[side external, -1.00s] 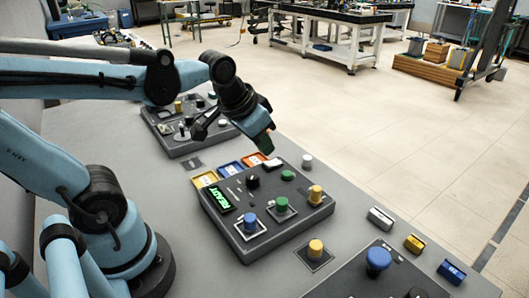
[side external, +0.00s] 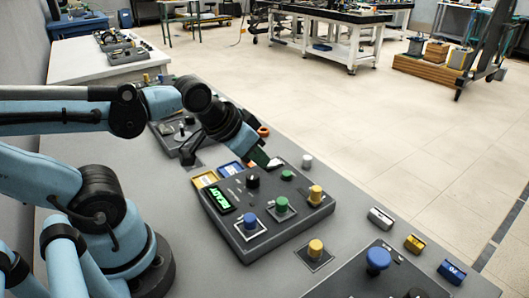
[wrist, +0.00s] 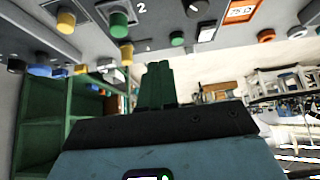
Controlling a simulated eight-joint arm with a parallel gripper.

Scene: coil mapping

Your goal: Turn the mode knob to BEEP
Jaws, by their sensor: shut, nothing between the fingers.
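The console (side external: 235,238) is a dark grey box with a green READY display (side external: 221,199), lying in front of my arm. A black knob (side external: 253,181) stands on its upper left part; I cannot read any BEEP mark or its setting. My gripper (side external: 264,160) points down at the console's far edge, beside a white part (side external: 275,163), and above and behind the black knob. Its green fingers are together and empty. In the wrist view the gripper (wrist: 160,66) shows as a closed green pair, with a black knob (wrist: 196,8) beyond at the top.
Blue (side external: 249,219), green (side external: 281,205) and yellow (side external: 315,194) knobs stand on the console. Another panel with a large blue knob (side external: 378,260) is at front right.

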